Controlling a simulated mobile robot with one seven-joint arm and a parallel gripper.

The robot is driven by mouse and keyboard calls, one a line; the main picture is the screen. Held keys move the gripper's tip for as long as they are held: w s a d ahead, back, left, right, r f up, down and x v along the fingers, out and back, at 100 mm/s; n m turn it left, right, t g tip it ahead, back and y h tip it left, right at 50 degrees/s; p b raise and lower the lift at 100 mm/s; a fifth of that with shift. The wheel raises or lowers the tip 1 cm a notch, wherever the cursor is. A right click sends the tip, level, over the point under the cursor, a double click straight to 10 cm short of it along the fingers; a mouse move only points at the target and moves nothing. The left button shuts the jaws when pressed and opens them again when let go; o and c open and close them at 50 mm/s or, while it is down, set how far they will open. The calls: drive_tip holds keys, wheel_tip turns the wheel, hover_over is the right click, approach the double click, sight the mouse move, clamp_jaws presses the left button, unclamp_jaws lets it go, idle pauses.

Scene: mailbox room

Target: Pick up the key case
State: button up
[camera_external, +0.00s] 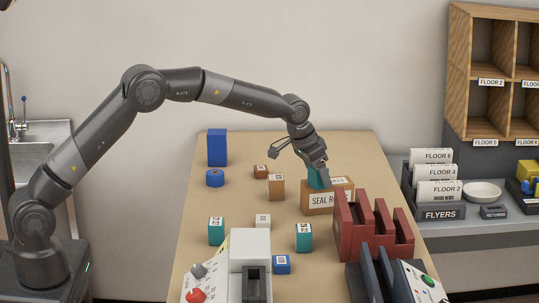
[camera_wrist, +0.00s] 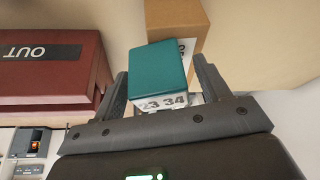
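A teal box (camera_wrist: 166,70) with a white end marked with numbers lies between the two fingers of my gripper (camera_wrist: 161,88) in the wrist view. It is probably the key case, but no name shows on it. In the external view my gripper (camera_external: 318,160) points down at the same teal box (camera_external: 316,180), at the cardboard box marked SEAL (camera_external: 318,201). The fingers are close along both sides of the teal box. Whether they press on it is not clear. The teal box's underside is hidden.
A dark red rack (camera_external: 350,240) stands close to the right of the cardboard box. Brown blocks (camera_external: 276,187), teal boxes (camera_external: 216,232), a blue box (camera_external: 217,147) and a blue roll (camera_external: 215,178) stand on the table (camera_external: 330,140). A white device (camera_external: 250,245) is at the front.

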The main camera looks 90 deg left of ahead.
drive_tip(key=c, duration=1.1)
drive_tip(key=shift+o, duration=0.2)
drive_tip(key=shift+r, duration=0.15)
wheel_tip(320, 180, up, 4)
drive_tip(key=shift+f, duration=0.1)
drive_tip(key=s+d+r+n+y, duration=0.15)
drive_tip(key=d+r+n, duration=0.25)
drive_tip(key=d+r, duration=0.5)
drive_tip(key=shift+g, duration=0.4)
drive_tip(key=a+f, duration=0.3)
drive_tip(key=w+a+f, duration=0.1)
drive_tip(key=a+f, duration=0.4)
drive_tip(key=a, duration=0.1)
drive_tip(key=shift+w+f, duration=0.25)
drive_tip(key=shift+f, duration=2.1)
